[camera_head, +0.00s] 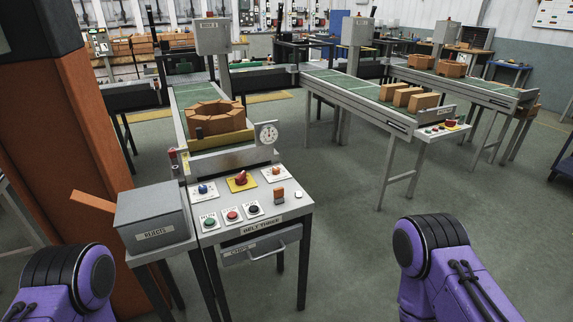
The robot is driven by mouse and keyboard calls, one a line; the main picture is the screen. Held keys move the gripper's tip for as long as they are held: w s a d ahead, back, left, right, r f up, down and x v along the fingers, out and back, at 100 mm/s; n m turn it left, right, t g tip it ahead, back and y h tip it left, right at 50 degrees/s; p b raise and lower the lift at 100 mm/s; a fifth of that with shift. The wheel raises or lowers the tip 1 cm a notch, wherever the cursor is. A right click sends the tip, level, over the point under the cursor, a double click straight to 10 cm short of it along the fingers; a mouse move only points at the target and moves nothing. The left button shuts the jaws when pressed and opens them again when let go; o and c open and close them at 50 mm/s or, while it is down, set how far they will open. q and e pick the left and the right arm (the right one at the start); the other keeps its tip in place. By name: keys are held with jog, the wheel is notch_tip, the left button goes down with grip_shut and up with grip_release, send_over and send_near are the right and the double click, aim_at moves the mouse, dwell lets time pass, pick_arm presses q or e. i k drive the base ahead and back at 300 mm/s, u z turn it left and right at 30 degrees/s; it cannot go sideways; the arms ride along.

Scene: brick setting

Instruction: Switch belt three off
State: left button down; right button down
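The control desk marked "BELT THREE" (262,227) stands in front of me at the near end of a belt. Its sloped top has a front row with a green button (209,222), a red button (232,215) and a black button (253,208). Behind them are a blue knob (203,188), a larger red knob on a yellow plate (241,178) and a small red control (275,171). The small labels are hard to read. Only my purple arm links show at the bottom corners; both grippers are out of view.
A grey lidded box (152,217) adjoins the desk's left side; an orange pillar (92,130) stands further left. A ring of bricks (215,117) and a dial (267,134) are behind the panel. Other belts (350,88) stand right. Floor at right is clear.

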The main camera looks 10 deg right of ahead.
aim_at(241, 180)
jog(key=z, duration=0.1)
jog(key=i, duration=1.15)
jog(key=u, duration=0.65)
